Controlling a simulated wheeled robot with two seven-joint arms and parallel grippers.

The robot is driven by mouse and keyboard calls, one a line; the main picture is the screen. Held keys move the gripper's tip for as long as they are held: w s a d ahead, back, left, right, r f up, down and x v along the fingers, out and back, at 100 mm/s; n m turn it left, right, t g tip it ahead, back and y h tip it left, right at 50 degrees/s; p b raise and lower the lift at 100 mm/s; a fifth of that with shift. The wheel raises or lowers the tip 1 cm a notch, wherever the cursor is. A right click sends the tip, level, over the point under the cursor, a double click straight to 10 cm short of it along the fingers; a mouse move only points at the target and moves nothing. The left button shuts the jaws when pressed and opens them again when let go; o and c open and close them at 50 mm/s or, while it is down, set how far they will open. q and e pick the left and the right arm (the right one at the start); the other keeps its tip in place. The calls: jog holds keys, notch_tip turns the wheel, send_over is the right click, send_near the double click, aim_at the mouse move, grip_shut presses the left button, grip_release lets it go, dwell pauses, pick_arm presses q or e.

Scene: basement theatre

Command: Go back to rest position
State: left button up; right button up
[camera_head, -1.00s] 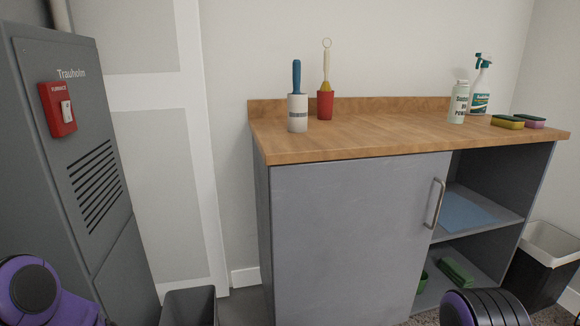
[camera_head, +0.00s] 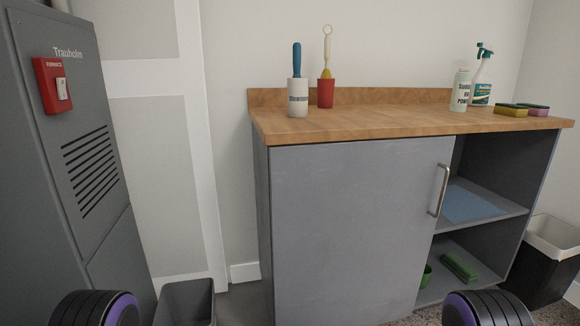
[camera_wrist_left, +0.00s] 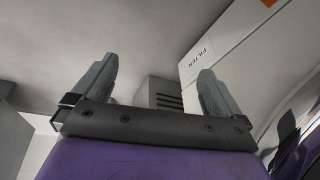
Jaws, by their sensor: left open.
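My left gripper (camera_wrist_left: 152,88) shows in the left wrist view with its two fingers wide apart and nothing between them. A pale ceiling or wall surface and a grey vented box lie beyond the fingers. In the head view only rounded black and purple parts of my two arms show at the bottom edge, one low on the left and one low on the right. Neither gripper's fingers are visible in the head view.
A grey cabinet (camera_head: 350,230) with a wooden top (camera_head: 390,122) stands ahead. A grey furnace (camera_head: 60,190) with a red switch (camera_head: 52,85) is at left. A dark bin (camera_head: 186,303) stands between them; another bin (camera_head: 545,262) is at right. A white box (camera_wrist_left: 225,50) is in the wrist view.

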pick_arm(q)
notch_tip(320, 180, up, 35)
jog(key=w+p, duration=0.1)
jog(key=p, duration=3.3)
pick_arm(e)
notch_tip(320, 180, up, 35)
jog(key=w, duration=0.1)
pick_arm(q)
notch_tip(320, 180, down, 19)
jog(key=b, duration=1.8)
jog(key=shift+a+r+n+t+y+b, duration=0.2)
jog(key=shift+a+n+t+y+b, duration=0.1)
jog(key=shift+n+t+b, duration=0.1)
pick_arm(e)
notch_tip(320, 180, down, 19)
jog(key=shift+d+r+m+t+h, duration=0.2)
jog(key=shift+d+m+t+h, duration=0.1)
jog(key=shift+m+t, duration=0.1)
pick_arm(q)
jog(key=shift+w, duration=0.1)
pick_arm(e)
jog(key=shift+w, duration=0.1)
